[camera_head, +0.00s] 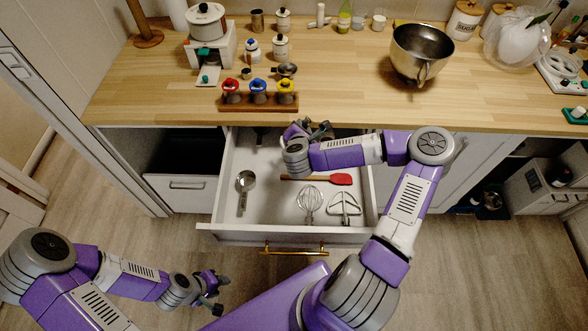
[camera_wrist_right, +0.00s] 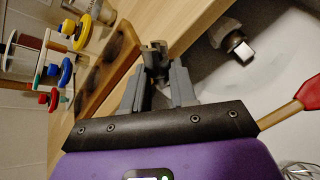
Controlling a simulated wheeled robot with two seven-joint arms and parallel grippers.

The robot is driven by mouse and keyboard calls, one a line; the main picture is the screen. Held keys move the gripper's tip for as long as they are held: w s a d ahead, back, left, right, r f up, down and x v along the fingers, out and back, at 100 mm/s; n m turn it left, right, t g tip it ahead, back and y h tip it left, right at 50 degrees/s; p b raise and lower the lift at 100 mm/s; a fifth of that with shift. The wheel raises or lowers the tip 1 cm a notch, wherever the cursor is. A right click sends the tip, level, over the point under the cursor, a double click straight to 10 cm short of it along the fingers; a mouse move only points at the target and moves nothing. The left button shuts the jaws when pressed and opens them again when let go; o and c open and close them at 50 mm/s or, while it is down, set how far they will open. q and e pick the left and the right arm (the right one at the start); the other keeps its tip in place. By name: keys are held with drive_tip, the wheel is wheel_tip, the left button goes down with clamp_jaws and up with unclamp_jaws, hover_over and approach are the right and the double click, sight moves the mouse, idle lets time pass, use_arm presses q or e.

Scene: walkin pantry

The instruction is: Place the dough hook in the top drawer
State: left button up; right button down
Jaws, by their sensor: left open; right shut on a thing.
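My right gripper (camera_head: 312,130) is over the back of the open top drawer (camera_head: 288,229), close to the worktop's front edge. In the right wrist view its fingers (camera_wrist_right: 156,92) are shut on a small dark grey piece, which I take to be the dough hook (camera_wrist_right: 155,60). Most of its shape is hidden, and I cannot tell whether it touches the drawer. My left gripper (camera_head: 212,290) is open and empty, low over the floor at the left, away from the drawer.
The drawer holds a metal scoop (camera_head: 245,182), a red spatula (camera_head: 340,179), a whisk (camera_head: 310,203) and a flat beater (camera_head: 344,206). A dark item with a bright end (camera_wrist_right: 238,45) is also inside. A wooden rack (camera_head: 258,101) and a steel bowl (camera_head: 421,52) stand on the worktop.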

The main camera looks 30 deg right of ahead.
wheel_tip(320, 180, down, 10)
drive_tip(key=b, duration=0.3)
drive_tip(key=shift+f, duration=0.1)
drive_tip(key=c, duration=0.9)
unclamp_jaws()
drive_tip(key=shift+r, duration=0.2)
drive_tip(key=p+v, duration=0.4)
drive_tip(key=v, duration=0.8)
